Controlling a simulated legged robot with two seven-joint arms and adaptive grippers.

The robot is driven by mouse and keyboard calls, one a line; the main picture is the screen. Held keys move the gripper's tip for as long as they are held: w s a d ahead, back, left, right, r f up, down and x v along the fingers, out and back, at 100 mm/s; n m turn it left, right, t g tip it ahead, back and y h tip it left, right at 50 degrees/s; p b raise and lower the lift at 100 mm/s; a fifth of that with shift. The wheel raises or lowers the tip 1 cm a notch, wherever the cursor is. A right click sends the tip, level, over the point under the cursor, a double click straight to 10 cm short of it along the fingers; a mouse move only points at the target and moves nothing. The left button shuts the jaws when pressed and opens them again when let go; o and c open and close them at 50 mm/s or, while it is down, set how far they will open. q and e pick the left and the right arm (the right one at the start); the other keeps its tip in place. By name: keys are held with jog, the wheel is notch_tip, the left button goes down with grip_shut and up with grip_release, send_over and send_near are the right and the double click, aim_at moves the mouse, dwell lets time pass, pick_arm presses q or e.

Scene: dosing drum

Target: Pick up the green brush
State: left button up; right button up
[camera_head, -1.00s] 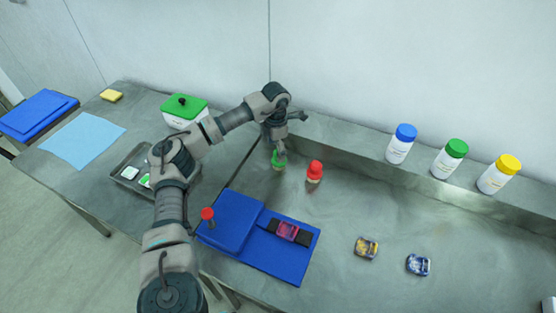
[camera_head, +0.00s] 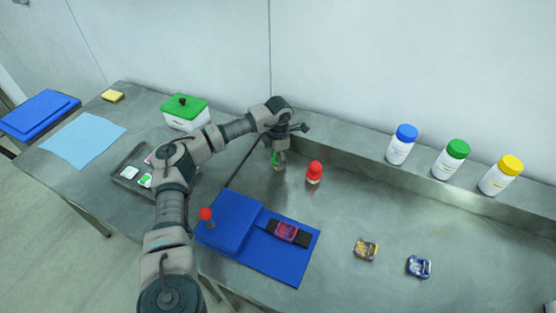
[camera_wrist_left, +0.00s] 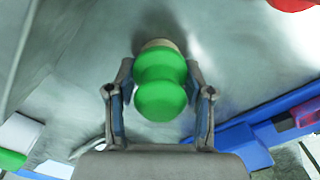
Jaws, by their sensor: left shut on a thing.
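The green brush (camera_wrist_left: 161,85) has a rounded green handle and a pale base. In the left wrist view it sits between the two fingers of my left gripper (camera_wrist_left: 160,100), which is shut on it. In the head view my left gripper (camera_head: 279,158) points down over the steel table and hides most of the brush, leaving a little green (camera_head: 275,158) showing. I cannot tell whether the brush base touches the table. My right gripper is not in view.
A red brush (camera_head: 314,172) stands close to the right of my left gripper. A blue device (camera_head: 232,222) with a red knob lies in front. A green-lidded box (camera_head: 184,111) is at the left, and white bottles (camera_head: 400,146) stand on the back ledge.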

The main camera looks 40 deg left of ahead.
pick_arm(q)
jog(key=shift+d+r, duration=0.25)
jog(key=shift+r, duration=0.05)
jog(key=r, duration=0.3)
jog(key=r+p, duration=0.1)
jog(key=r, duration=0.5)
jog(key=shift+a+r+p, duration=0.2)
jog(key=shift+a+p, duration=0.1)
jog(key=shift+d+r, duration=0.15)
jog(key=shift+d, duration=0.05)
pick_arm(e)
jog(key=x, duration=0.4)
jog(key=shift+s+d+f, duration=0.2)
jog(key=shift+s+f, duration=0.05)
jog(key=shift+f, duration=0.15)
pick_arm(q)
jog(key=o, duration=0.4)
jog(key=shift+c, duration=1.2)
jog(key=shift+p, duration=0.3)
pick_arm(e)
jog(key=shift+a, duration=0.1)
